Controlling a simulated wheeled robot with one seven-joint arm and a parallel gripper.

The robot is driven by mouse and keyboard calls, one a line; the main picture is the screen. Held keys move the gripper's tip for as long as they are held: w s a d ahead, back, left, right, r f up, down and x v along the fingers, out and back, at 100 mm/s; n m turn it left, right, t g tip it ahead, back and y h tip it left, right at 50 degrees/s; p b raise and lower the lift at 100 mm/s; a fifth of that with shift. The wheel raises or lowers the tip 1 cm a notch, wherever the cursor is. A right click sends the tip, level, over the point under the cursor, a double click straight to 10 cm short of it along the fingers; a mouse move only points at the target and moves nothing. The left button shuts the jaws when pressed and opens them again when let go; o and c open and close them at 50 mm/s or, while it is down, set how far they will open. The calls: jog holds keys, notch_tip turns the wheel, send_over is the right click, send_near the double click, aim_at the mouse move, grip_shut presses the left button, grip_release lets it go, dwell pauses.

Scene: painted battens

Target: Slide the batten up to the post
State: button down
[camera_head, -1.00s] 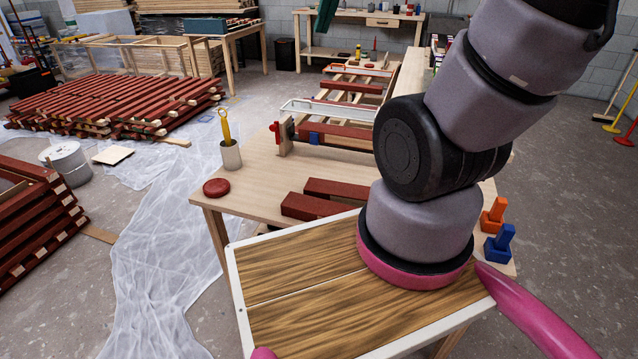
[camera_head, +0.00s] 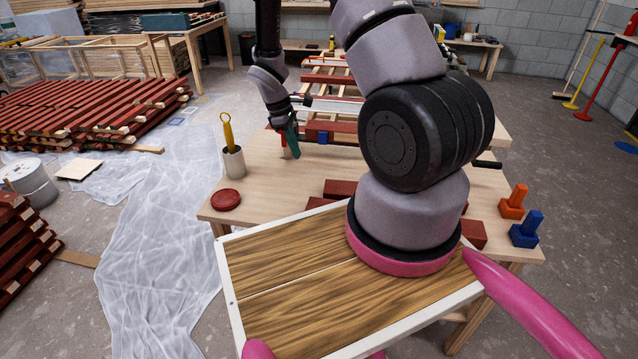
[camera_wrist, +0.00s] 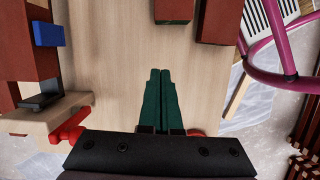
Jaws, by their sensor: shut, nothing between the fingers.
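My gripper (camera_head: 294,152) has green fingers, shut and empty, pointing down low over the wooden bench. In the wrist view the closed fingers (camera_wrist: 160,75) lie side by side over bare bench top. A dark red batten (camera_head: 340,129) lies across the far part of the bench, partly hidden by my arm; its end shows at the left of the wrist view (camera_wrist: 28,58). A blue block (camera_head: 323,138) sits against its side, apart from my fingers. Two loose red battens (camera_wrist: 174,9) (camera_wrist: 217,20) lie at the other side. I cannot tell which part is the post.
A cup (camera_head: 234,163) with a yellow-handled tool and a round red lid (camera_head: 226,200) stand at the bench's left. An orange piece (camera_head: 514,202) and a blue piece (camera_head: 526,230) stand at the right corner. Bare bench top (camera_head: 270,180) lies around the gripper.

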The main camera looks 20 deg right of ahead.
jog(key=shift+n, duration=0.3)
jog(key=x, duration=1.1)
jog(key=shift+s+f, duration=0.25)
jog(key=d, duration=0.1)
jog(key=s+d, duration=0.1)
jog(key=shift+s+d+f, duration=0.25)
jog(key=shift+s+d, duration=0.05)
jog(key=shift+s, duration=0.05)
jog(key=shift+s+d, duration=0.25)
jog(key=shift+d, duration=0.1)
